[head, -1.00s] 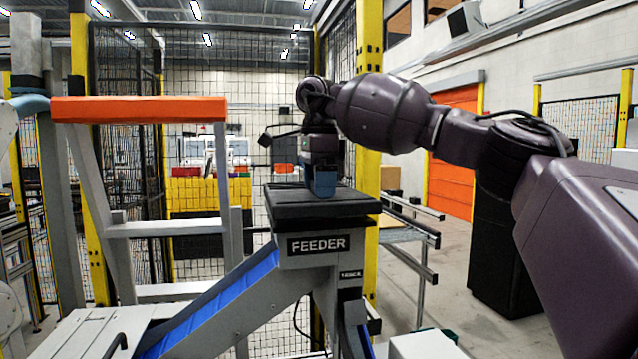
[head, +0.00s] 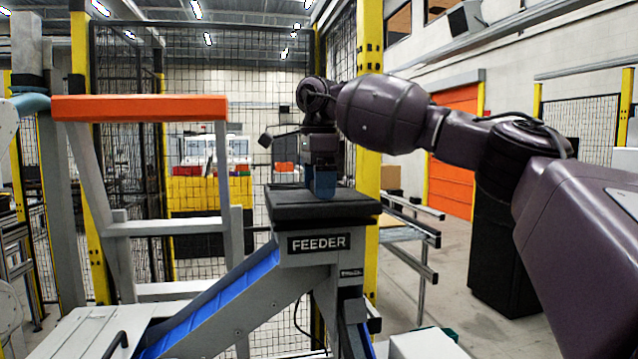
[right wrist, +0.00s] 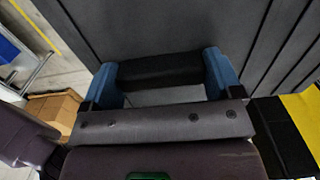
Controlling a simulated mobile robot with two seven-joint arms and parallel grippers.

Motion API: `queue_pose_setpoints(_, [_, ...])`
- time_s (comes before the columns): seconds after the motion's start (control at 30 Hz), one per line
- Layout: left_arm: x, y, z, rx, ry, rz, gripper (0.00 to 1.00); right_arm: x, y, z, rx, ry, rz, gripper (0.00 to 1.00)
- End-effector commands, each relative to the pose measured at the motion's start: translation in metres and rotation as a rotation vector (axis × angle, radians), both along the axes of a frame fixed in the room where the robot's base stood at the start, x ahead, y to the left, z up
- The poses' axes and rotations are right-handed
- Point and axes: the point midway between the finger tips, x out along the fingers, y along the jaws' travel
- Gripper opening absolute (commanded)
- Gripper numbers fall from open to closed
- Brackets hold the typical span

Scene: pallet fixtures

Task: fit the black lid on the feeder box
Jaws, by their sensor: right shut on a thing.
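The feeder box (head: 290,258) is a grey hopper with a FEEDER label, above a blue chute in the head view. The flat black lid (head: 285,208) lies level over its top. It fills much of the right wrist view as a dark ribbed panel (right wrist: 265,30). My right gripper (head: 322,192) points down at the lid's middle. In the right wrist view its two blue fingers (right wrist: 160,72) are shut on the lid's black handle, one at each end. I cannot tell whether the lid's edge is fully seated all round. My left gripper is out of view.
An orange-topped grey frame (head: 140,108) stands left of the feeder. A yellow post (head: 369,100) and mesh fence stand behind it. The blue chute (head: 220,305) slopes down to the left. A table with metal rails (head: 405,232) is at right.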

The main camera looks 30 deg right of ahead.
Motion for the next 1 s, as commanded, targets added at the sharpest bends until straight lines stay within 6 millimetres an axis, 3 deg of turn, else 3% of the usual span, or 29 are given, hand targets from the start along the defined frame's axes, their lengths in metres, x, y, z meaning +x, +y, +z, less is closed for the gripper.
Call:
queue_pose_setpoints(0.77, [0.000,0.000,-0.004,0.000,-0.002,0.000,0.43,0.000,0.000,-0.011,0.000,-0.002,0.000,0.43])
queue_pose_setpoints(0.8, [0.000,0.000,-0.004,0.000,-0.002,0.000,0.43,0.000,0.000,-0.012,0.000,-0.002,0.000,0.86])
queue_pose_setpoints(0.9, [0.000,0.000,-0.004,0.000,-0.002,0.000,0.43,0.000,0.000,-0.011,0.000,-0.002,0.000,1.00])
queue_pose_setpoints(1.0, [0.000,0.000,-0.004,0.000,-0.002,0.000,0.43,0.000,0.000,-0.011,0.001,-0.001,0.000,1.00])
